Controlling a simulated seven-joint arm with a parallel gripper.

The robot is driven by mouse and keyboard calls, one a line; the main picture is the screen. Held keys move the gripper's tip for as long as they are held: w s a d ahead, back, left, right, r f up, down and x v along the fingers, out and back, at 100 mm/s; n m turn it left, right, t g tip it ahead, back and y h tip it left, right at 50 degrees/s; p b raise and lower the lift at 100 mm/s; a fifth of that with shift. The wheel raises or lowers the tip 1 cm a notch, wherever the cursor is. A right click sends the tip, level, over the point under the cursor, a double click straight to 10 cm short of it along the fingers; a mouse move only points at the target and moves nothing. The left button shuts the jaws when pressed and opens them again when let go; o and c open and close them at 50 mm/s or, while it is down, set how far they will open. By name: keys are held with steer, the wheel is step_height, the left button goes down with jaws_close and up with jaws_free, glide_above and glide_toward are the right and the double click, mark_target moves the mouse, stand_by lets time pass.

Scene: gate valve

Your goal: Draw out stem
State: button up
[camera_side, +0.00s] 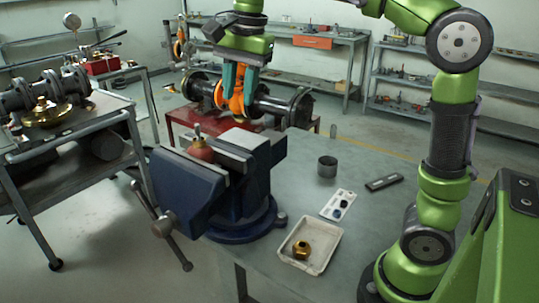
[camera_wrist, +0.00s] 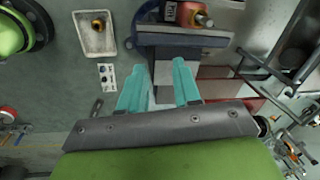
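A blue bench vise (camera_side: 215,178) holds a red valve body (camera_side: 201,151) in its jaws, with a short thin stem (camera_side: 198,131) standing upright from its top. In the wrist view the vise (camera_wrist: 185,39) is at the top, with the red body (camera_wrist: 187,13) and a brass-coloured end (camera_wrist: 204,20) beside it. My gripper (camera_side: 238,93) is above and behind the vise, apart from the stem. Its two teal fingers are spread, and the wrist view shows the gap between the fingertips (camera_wrist: 160,66) empty. The lower stem is hidden inside the body.
A white tray (camera_side: 322,262) with a brass nut (camera_side: 301,250) is on the bench. A white card (camera_side: 338,205) with dark rings, a dark cup (camera_side: 327,166) and a flat grey block (camera_side: 384,182) are nearby. An orange valve on black pipe (camera_side: 270,105) is behind the vise.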

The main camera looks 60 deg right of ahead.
steer(key=w+a+m, duration=0.1)
steer(key=w+m, duration=0.1)
steer(key=m, duration=0.1)
steer(key=w+a+m+g, duration=0.1)
steer(key=w+a+m, duration=0.1)
steer(key=w+m, duration=0.1)
steer(key=w+a+m+g, duration=0.1)
steer(key=w+m, duration=0.2)
steer(key=shift+a, duration=0.2)
steer(key=shift+w+f, duration=0.1)
steer(key=shift+f, duration=3.4)
jaws_close()
